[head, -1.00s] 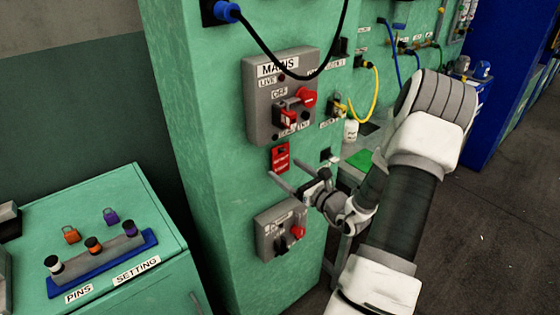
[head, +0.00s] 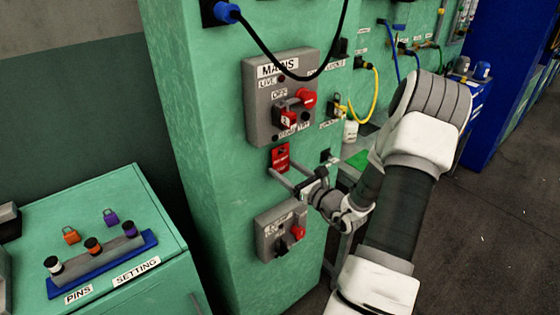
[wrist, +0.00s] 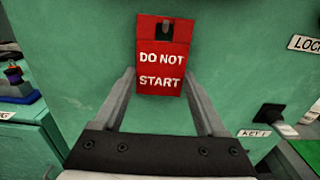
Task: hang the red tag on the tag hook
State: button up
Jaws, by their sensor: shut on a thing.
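The red tag (wrist: 162,65), lettered DO NOT START, is upright against the green cabinet face in the wrist view. A small peg shows in the dark slot at its top; I cannot tell whether this is the tag hook. In the head view the tag (head: 280,155) is just below the grey MAINS box. My gripper (head: 280,170) is shut on the tag, one finger at each side edge of its lower part. No other hook is clear enough to name as the tag hook.
The MAINS box (head: 258,100) with red switches projects above the tag. A smaller grey switch box (head: 264,234) is below my gripper. A black block (wrist: 269,115) with a KEY label is to the right. A green bench (head: 160,195) with pins and padlocks stands at left.

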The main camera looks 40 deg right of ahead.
jog(key=shift+r+p, duration=0.4)
jog(key=shift+r, duration=0.15)
jog(key=shift+s, duration=0.25)
dwell(0.4)
jog(key=shift+s+d, duration=0.2)
jog(key=shift+s, duration=2.05)
jog(key=shift+s+d, duration=0.2)
jog(key=shift+s, duration=2.3)
jog(key=shift+w+a, duration=0.1)
